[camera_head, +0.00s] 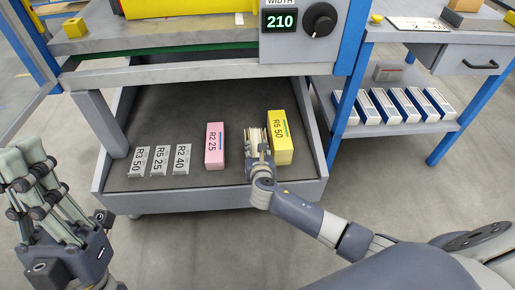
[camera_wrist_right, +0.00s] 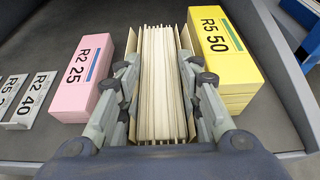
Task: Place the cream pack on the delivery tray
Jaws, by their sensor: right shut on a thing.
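The cream pack (camera_head: 254,137) is a bundle of thin cream sheets between tan outer boards. It is between the pink pack and the yellow pack, over the floor of the wide grey tray (camera_head: 245,197) under the machine. My right gripper (camera_head: 259,152) is shut on it, with a finger on each side. In the right wrist view the pack (camera_wrist_right: 158,75) stands between the fingers (camera_wrist_right: 160,95). Whether its underside touches the tray floor is hidden. My left gripper (camera_head: 28,165) is at the left, away from the packs, fingers upward; its opening is unclear.
The pink pack (camera_head: 215,146) labelled R2 25 stands left of the cream pack, the yellow pack (camera_head: 279,138) labelled R5 50 close on its right. Several grey label plates (camera_head: 160,160) lie at the tray's left. A shelf (camera_head: 400,130) with several white-and-blue boxes is at right.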

